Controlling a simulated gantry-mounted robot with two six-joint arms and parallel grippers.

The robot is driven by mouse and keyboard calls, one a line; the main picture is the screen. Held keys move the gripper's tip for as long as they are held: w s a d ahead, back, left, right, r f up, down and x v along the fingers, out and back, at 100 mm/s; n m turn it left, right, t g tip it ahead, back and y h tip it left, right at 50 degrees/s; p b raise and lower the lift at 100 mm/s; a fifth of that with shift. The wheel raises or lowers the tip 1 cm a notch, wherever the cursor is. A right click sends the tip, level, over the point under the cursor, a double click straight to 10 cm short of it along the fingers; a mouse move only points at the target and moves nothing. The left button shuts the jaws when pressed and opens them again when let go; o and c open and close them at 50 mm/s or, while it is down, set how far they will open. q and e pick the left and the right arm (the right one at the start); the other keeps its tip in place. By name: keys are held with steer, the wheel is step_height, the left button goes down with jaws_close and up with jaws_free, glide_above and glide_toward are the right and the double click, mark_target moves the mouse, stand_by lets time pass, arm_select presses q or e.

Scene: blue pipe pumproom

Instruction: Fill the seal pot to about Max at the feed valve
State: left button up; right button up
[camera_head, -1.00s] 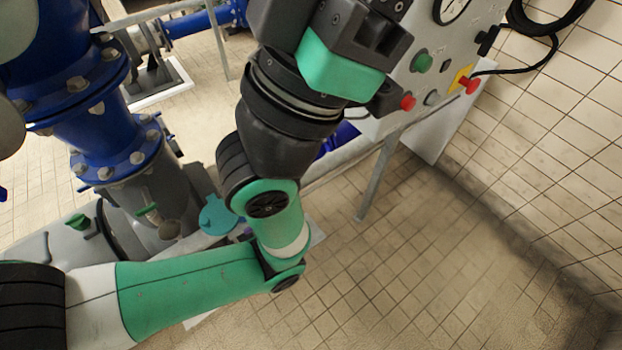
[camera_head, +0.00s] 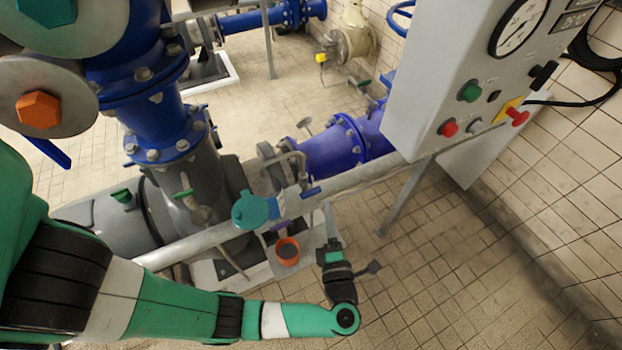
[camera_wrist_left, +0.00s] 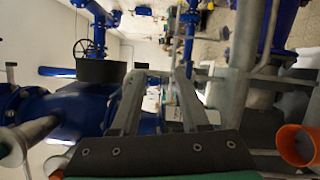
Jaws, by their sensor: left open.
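My left gripper (camera_head: 330,236) hangs at the end of my green and white arm, just right of an orange-rimmed cup (camera_head: 287,250) with a dark inside, apart from it. In the left wrist view the jaws (camera_wrist_left: 158,76) are open with nothing between them, and the orange cup (camera_wrist_left: 298,147) is at the right edge. A teal rounded vessel (camera_head: 255,210) sits by the grey pipe, left of and behind the cup. A small purple handle (camera_head: 281,226) and a blue handle (camera_head: 310,191) are near it. I cannot tell which is the seal pot or feed valve; no Max mark is readable.
A grey control box (camera_head: 450,100) with a gauge (camera_head: 520,27) and coloured buttons stands at the right. A grey horizontal pipe (camera_head: 370,176) crosses behind my gripper. A large blue flanged pipe (camera_head: 150,120) is at the left. The tiled floor (camera_head: 440,260) at the right is clear.

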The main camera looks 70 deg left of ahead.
mark_target(311, 192)
arm_select(q)
steer(key=s+f+m, duration=0.2)
steer(key=s+f, duration=0.3)
steer(key=f, duration=0.1)
steer(key=x, duration=0.7)
steer(key=w+x, duration=0.1)
steer(key=x, duration=0.3)
steer(key=shift+r+b, duration=0.15)
steer(key=shift+b, duration=0.2)
steer(key=shift+d, duration=0.1)
jaws_close()
